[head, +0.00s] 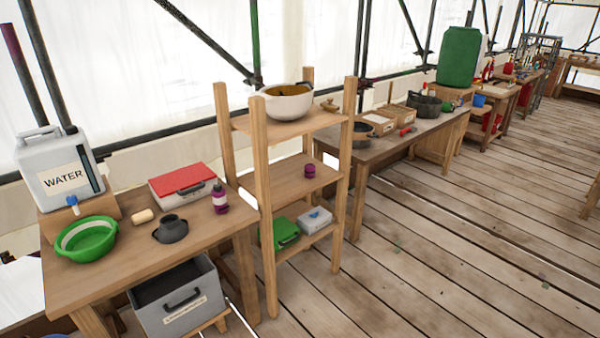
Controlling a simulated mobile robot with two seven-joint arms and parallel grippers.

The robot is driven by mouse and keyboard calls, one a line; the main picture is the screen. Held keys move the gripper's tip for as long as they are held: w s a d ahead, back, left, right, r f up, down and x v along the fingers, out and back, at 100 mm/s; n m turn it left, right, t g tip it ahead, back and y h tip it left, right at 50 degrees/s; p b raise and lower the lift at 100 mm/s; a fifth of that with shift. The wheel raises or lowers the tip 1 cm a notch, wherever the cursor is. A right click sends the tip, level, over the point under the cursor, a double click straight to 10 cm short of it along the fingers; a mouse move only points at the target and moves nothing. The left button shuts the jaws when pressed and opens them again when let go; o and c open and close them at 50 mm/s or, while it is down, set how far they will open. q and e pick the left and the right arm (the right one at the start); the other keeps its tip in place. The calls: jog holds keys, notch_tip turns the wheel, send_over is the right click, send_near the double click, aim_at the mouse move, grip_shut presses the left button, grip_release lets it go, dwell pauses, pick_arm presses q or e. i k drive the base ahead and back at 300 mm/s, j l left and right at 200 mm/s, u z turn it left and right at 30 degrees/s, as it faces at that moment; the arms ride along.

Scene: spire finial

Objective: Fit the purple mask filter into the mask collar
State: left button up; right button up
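A small purple cylinder (310,170), which looks like the mask filter, stands on the middle board of the wooden shelf (290,187). A dark grey piece with a raised round neck (171,228), which looks like the mask with its collar, lies on the wooden table at the left. The inside of the neck is too small to make out. The filter and the dark piece are well apart. Neither of my grippers is in view.
Around the dark piece are a green basin (87,240), a water container (62,170), a red-lidded box (183,183) and a purple bottle (220,197). A pot (288,103) stands on the top shelf. A grey bin (178,302) stands below the table.

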aim_at(171, 229)
jog(key=i+l+u, duration=0.15)
jog(key=i+u, duration=0.3)
jog(key=i+l+u, duration=0.15)
jog(key=l+u, duration=0.15)
jog(key=u, duration=0.15)
jog(key=i+l+u, duration=0.1)
jog(key=i+l, duration=0.15)
jog(key=i+l+u, duration=0.1)
jog(key=l, duration=0.3)
jog(key=i+l+u, duration=0.1)
jog(key=i+l, duration=0.4)
jog(key=l, duration=0.15)
jog(key=i+l, duration=0.15)
jog(key=l, duration=0.2)
jog(key=i+l, duration=0.2)
jog(key=l, duration=0.15)
jog(key=i+l, duration=0.2)
jog(key=l, duration=0.15)
jog(key=i+l, duration=0.2)
jog(key=l, duration=0.15)
jog(key=i+l, duration=0.15)
jog(key=l, duration=0.2)
jog(key=i+u, duration=0.05)
